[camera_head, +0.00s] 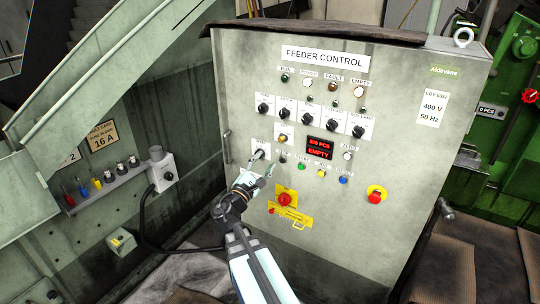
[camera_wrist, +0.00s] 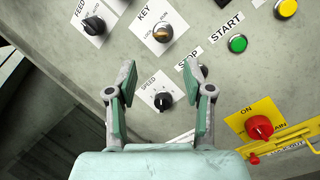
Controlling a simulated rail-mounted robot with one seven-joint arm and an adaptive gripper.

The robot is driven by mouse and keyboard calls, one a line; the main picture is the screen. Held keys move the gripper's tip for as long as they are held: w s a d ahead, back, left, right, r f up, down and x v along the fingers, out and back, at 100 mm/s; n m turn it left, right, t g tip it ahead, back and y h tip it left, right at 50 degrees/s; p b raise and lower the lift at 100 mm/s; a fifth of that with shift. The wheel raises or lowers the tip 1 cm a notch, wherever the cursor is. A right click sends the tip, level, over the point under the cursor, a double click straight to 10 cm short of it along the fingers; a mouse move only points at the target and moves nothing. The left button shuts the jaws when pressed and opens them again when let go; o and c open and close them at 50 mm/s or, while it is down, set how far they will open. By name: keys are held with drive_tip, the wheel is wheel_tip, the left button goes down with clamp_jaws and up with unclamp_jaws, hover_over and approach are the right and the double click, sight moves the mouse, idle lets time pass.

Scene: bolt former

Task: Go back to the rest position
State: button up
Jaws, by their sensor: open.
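My gripper (camera_wrist: 161,72) is open in the wrist view, its two fingers apart with nothing between their pads. The black SPEED knob (camera_wrist: 163,101) shows between the fingers, on its white plate on the panel; I cannot tell how far the fingertips are from it. In the head view my gripper (camera_head: 262,170) is in front of the lower left of the grey feeder control cabinet (camera_head: 400,220), close to its face. My arm reaches up to it from the bottom of the picture.
Near the gripper are the KEY switch (camera_wrist: 163,34), FEED knob (camera_wrist: 94,26), green START button (camera_wrist: 238,43) and a red switch (camera_wrist: 260,128) with a yellow guard. A red mushroom button (camera_head: 375,196) is further right. A shelf (camera_head: 108,190) stands left.

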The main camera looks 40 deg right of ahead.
drive_tip(key=shift+s+a+f, duration=0.2)
drive_tip(key=shift+s+a, duration=0.05)
drive_tip(key=shift+a, duration=0.3)
drive_tip(key=s+f+m+g+y, duration=0.2)
drive_tip(key=f+m+y, duration=0.15)
drive_tip(key=f, duration=0.45)
drive_tip(key=s+f+m+g+y, duration=0.2)
drive_tip(key=f+m+g, duration=0.15)
drive_tip(key=f, duration=0.35)
drive_tip(key=s+a+f+m+g+y+p, duration=0.1)
drive_tip(key=s+a+f+m+y, duration=0.2)
drive_tip(key=f, duration=0.7)
drive_tip(key=s+a+f+g+y, duration=0.25)
drive_tip(key=s+a+f, duration=0.3)
drive_tip(key=f, duration=0.45)
drive_tip(key=s+a+f+m+g+y+p, duration=0.1)
drive_tip(key=s+a+f+g+y, duration=0.1)
drive_tip(key=s+a+f, duration=0.3)
drive_tip(key=s+a+f+m+g+y+p, duration=0.1)
drive_tip(key=s+a+f+g+y, duration=0.1)
drive_tip(key=s+a+f, duration=0.4)
drive_tip(key=s+a+f+m+g+y, duration=0.1)
drive_tip(key=s+a+f+y, duration=0.3)
drive_tip(key=s+a, duration=0.6)
drive_tip(key=s+f, duration=0.2)
drive_tip(key=s, duration=0.4)
drive_tip(key=shift+s+g+y+p, duration=0.15)
drive_tip(key=shift+g+y+p, duration=0.15)
drive_tip(key=shift+g+p, duration=0.1)
